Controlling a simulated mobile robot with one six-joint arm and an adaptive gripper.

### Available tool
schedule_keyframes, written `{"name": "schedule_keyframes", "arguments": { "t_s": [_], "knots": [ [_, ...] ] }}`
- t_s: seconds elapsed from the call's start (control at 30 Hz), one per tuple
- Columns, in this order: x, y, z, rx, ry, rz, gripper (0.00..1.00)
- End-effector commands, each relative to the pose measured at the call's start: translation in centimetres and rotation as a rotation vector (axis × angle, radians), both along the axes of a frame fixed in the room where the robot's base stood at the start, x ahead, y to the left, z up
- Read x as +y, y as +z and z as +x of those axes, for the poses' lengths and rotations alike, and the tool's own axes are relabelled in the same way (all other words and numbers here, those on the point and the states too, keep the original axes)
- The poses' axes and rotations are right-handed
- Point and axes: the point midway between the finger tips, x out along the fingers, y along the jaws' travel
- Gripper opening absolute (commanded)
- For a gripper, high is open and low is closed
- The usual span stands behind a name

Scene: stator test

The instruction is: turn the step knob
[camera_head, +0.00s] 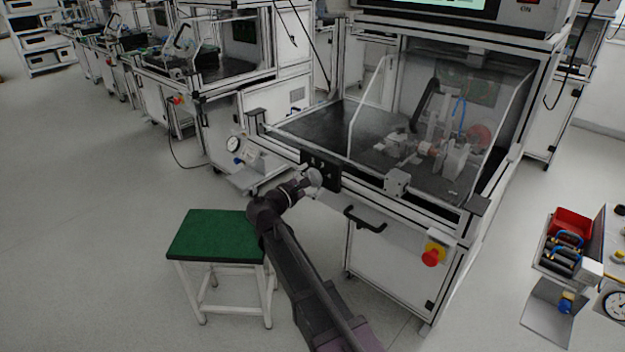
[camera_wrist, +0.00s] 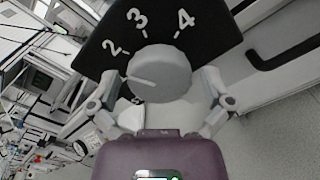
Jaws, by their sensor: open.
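The step knob (camera_wrist: 160,73) is a round grey knob on a black panel (camera_wrist: 215,25) with white numbers 2, 3 and 4 in the wrist view. Its white pointer line points left, a little below the number 2. My gripper (camera_wrist: 168,88) is open, with one finger on each side of the knob; I cannot tell whether they touch it. In the head view my gripper (camera_head: 313,180) is at the black panel (camera_head: 326,172) on the front of the test bench. There the gripper and arm hide the knob's face.
The test bench (camera_head: 400,205) has a clear raised guard, a black handle (camera_head: 365,219) and a red and yellow switch (camera_head: 432,254) right of my arm. A green-topped stool (camera_head: 213,235) stands close left of my arm.

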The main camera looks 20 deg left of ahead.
Motion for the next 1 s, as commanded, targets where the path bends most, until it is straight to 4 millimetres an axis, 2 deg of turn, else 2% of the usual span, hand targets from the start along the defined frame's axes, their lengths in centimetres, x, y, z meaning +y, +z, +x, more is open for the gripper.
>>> {"name": "schedule_keyframes", "arguments": {
  "t_s": [0.13,0.17,0.37,0.4,0.77,1.0],
  "knots": [
    [0.0,0.0,-0.01,0.0,0.0,0.0,1.0],
    [0.01,0.0,-0.02,0.0,0.0,0.0,0.94],
    [0.0,0.0,-0.01,0.0,0.0,0.0,0.35],
    [-0.01,0.0,-0.01,0.0,0.0,0.0,0.31],
    [-0.01,-0.02,-0.08,-0.011,-0.001,0.027,0.31],
    [0.0,-0.04,-0.08,-0.05,-0.002,0.123,0.31]
  ]
}}
